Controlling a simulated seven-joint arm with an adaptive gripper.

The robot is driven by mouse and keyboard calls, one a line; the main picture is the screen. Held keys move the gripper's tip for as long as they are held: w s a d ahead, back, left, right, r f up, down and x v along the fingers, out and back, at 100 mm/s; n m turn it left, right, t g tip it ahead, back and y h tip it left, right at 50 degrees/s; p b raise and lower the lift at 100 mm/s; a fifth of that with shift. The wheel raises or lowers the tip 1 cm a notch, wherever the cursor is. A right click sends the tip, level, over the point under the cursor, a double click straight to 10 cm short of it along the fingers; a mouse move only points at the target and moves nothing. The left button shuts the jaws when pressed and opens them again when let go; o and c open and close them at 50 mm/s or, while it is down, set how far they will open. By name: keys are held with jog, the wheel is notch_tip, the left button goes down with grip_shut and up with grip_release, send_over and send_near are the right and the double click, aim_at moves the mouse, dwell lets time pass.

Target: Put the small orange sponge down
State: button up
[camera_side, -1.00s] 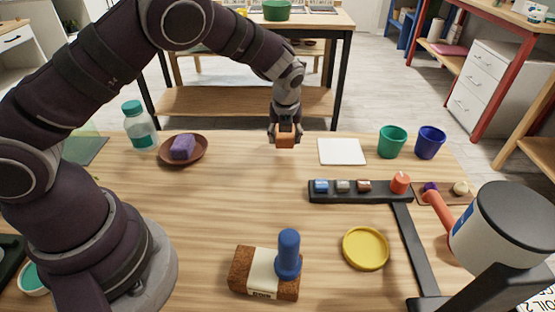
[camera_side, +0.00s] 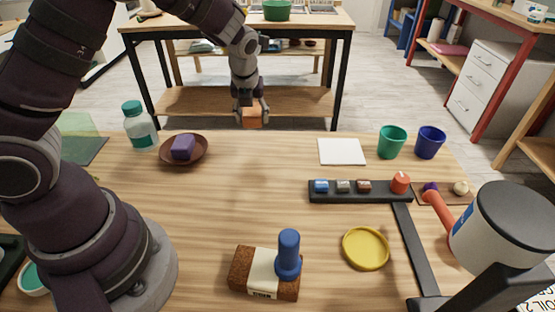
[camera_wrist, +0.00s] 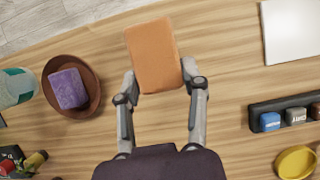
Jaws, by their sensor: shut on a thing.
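The small orange sponge (camera_side: 252,117) is held between the fingers of my gripper (camera_side: 251,112) in the side view. It appears above the far edge of the table, with no contact with the tabletop visible. In the wrist view the orange sponge (camera_wrist: 153,55) sits at the fingertips of my gripper (camera_wrist: 160,85), its broad face toward the camera. Bare wood and a strip of floor show behind it.
A brown saucer (camera_side: 203,158) with a purple sponge (camera_side: 183,147) and a bottle (camera_side: 140,127) are at the left. A white square (camera_side: 342,151), a green cup (camera_side: 392,141) and a blue cup (camera_side: 430,141) are at the right. The middle of the wooden table (camera_side: 260,200) is clear.

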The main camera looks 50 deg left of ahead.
aim_at(255, 151)
notch_tip(255, 151, down, 8)
jog(key=shift+w+a+r, duration=0.1)
jog(key=shift+r, duration=0.1)
jog(key=shift+f, duration=0.15)
jog(key=o, duration=0.9)
